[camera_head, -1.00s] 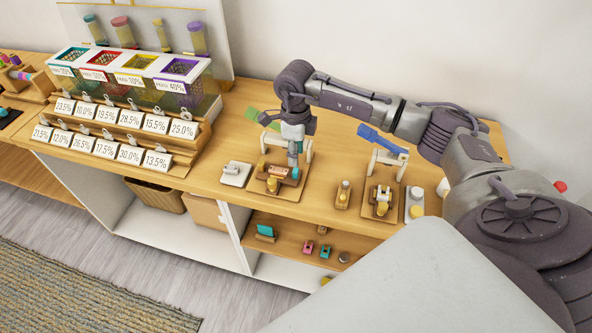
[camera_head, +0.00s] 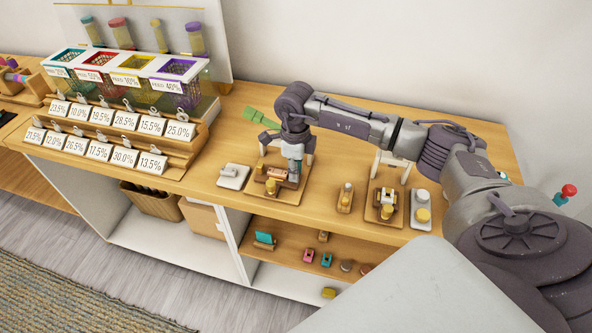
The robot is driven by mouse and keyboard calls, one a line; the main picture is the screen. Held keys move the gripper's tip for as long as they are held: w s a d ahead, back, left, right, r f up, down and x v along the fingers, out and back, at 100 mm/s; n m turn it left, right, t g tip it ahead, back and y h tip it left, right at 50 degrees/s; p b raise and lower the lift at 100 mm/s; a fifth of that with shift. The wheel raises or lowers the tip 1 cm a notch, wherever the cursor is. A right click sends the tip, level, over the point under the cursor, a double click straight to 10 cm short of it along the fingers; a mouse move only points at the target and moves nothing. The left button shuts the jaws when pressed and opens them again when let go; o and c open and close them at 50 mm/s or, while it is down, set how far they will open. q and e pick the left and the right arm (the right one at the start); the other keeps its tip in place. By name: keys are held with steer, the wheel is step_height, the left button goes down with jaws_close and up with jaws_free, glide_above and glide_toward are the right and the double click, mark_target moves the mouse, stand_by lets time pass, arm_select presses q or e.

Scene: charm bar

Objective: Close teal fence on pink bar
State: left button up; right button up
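A small pinkish bar (camera_head: 277,172) lies in a brown holder on a wooden board (camera_head: 288,196) on the counter, at the middle of the view. My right gripper (camera_head: 294,173) points down at the right end of this holder, close to or touching it. Its fingertips are small and partly hidden, so I cannot tell whether they are open or shut. I cannot make out a teal fence on the holder; the gripper covers part of that end. My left gripper is out of view.
A white pad (camera_head: 233,176) lies left of the board. A small stand (camera_head: 345,197) and a second board fixture (camera_head: 385,205) stand to the right. The shelf below holds a teal piece (camera_head: 264,239) and small pink (camera_head: 308,256) and teal (camera_head: 326,259) blocks.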

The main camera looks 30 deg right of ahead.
steer(key=shift+w+a+b, duration=0.35)
steer(key=shift+w+a, duration=0.15)
jaws_close()
stand_by(0.4)
steer(key=o, duration=0.7)
jaws_free()
steer(key=shift+w, duration=0.1)
steer(key=shift+c, duration=0.2)
steer(key=shift+w+a, duration=0.1)
steer(key=shift+a, duration=0.05)
steer(key=shift+r, duration=0.1)
steer(key=shift+r+p, duration=0.4)
steer(key=shift+r, duration=0.1)
steer(key=shift+r+p, duration=1.4)
steer(key=shift+r, duration=1.05)
steer(key=shift+r, duration=0.1)
step_height(320, 180, up, 12)
